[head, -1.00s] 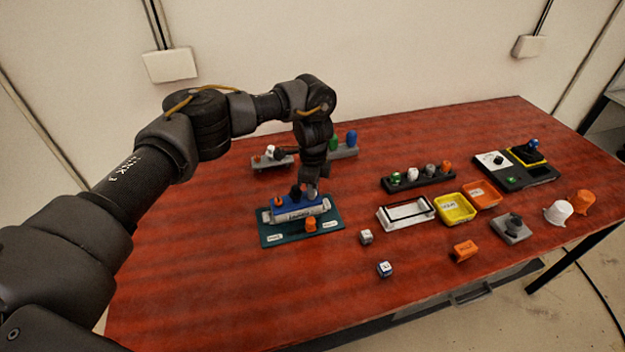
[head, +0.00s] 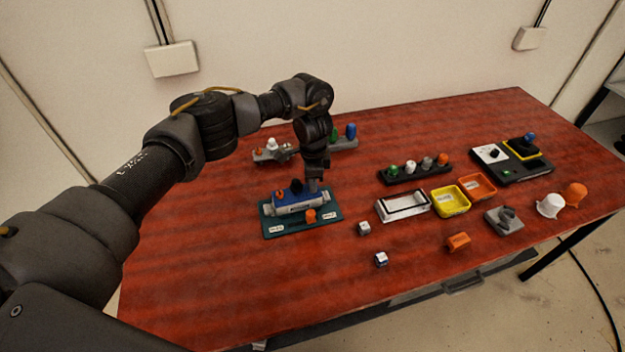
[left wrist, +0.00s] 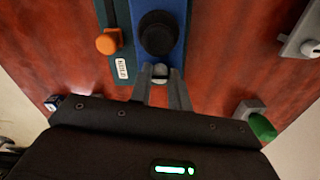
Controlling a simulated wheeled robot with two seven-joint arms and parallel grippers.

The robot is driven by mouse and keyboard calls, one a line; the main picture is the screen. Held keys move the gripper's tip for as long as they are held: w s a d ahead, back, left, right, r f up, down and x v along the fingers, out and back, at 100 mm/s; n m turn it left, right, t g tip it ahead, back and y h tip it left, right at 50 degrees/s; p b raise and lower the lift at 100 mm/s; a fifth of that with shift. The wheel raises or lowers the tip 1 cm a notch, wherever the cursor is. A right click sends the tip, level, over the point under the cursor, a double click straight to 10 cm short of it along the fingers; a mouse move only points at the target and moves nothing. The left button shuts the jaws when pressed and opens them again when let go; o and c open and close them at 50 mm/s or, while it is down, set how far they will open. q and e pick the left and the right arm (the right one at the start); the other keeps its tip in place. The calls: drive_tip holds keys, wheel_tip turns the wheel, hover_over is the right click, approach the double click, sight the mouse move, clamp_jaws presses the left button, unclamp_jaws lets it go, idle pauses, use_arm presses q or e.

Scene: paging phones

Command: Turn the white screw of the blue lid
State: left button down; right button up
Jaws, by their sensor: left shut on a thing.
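The blue lid (head: 289,195) sits on a pale grey body on a teal board (head: 270,228), left of the table's middle. It carries a black knob (left wrist: 158,33) and a small white screw (left wrist: 160,74). My left gripper (head: 314,187) points down at the lid's right end. In the left wrist view its two fingers (left wrist: 160,80) are shut on the white screw, one on each side. The screw is hidden behind the fingers in the head view. An orange knob (head: 310,215) stands on the board in front of the lid. My right gripper is not in view.
A grey rack with a white piece (head: 272,144) and green and blue pegs (head: 351,131) stands behind the arm. To the right are a peg rack (head: 415,174), a white frame (head: 403,207), a yellow tray (head: 450,202) and small cubes (head: 364,228). The table's front left is clear.

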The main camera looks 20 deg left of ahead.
use_arm(q)
drive_tip(key=c, duration=1.6)
unclamp_jaws()
wheel_tip(320, 180, up, 11)
drive_tip(key=shift+f, duration=0.1)
